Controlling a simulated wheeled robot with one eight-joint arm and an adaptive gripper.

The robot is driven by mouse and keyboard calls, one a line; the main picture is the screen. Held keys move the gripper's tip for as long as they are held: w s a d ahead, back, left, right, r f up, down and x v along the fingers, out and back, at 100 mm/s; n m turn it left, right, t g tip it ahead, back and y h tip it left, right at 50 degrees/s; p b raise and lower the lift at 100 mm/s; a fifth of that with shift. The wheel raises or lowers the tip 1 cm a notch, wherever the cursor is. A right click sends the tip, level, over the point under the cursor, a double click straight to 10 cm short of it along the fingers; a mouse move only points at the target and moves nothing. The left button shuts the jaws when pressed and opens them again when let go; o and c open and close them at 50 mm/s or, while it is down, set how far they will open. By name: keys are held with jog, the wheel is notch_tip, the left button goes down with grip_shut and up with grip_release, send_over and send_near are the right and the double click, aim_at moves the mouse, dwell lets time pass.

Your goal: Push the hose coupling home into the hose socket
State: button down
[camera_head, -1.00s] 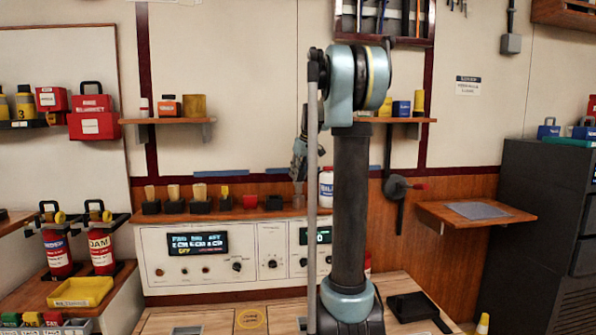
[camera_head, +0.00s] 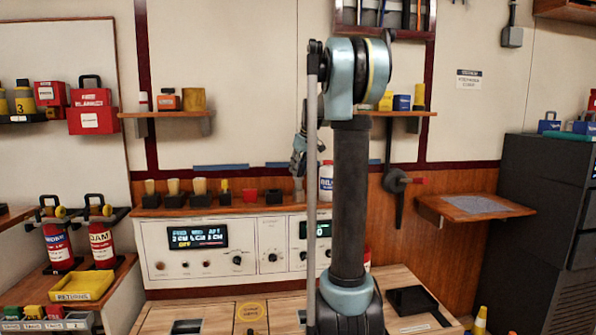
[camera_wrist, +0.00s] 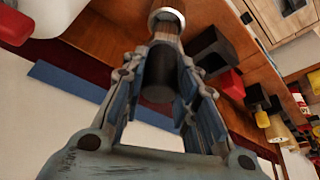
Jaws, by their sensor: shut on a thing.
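My gripper (camera_wrist: 160,85) shows large in the wrist view, its two blue-padded fingers shut around a dark cylindrical thing (camera_wrist: 158,85). This may be the hose coupling; I cannot tell for sure. A brownish section and a bright metal ring (camera_wrist: 167,17) lie in line beyond it. Whether the ring belongs to it or to a socket is unclear. In the head view my gripper (camera_head: 298,165) is small, partly behind my arm, pointing down just above the shelf over the control panel. I cannot make out a hose socket with certainty.
The narrow shelf (camera_head: 215,211) carries a row of black holders, a red block (camera_head: 249,196) and a white bottle (camera_head: 326,184). The control panel (camera_head: 230,250) is below. A black holder (camera_wrist: 207,50) stands close beside the held thing. A wooden worktop (camera_head: 285,312) lies in front.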

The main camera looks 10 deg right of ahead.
aim_at(299, 177)
jog(key=shift+f, duration=0.6)
jog(key=shift+f, duration=0.4)
jog(key=shift+f, duration=0.3)
jog(key=shift+f, duration=0.4)
jog(key=shift+f, duration=0.3)
jog(key=shift+f, duration=0.4)
jog(key=shift+f, duration=0.1)
jog(key=c, duration=1.2)
grip_release()
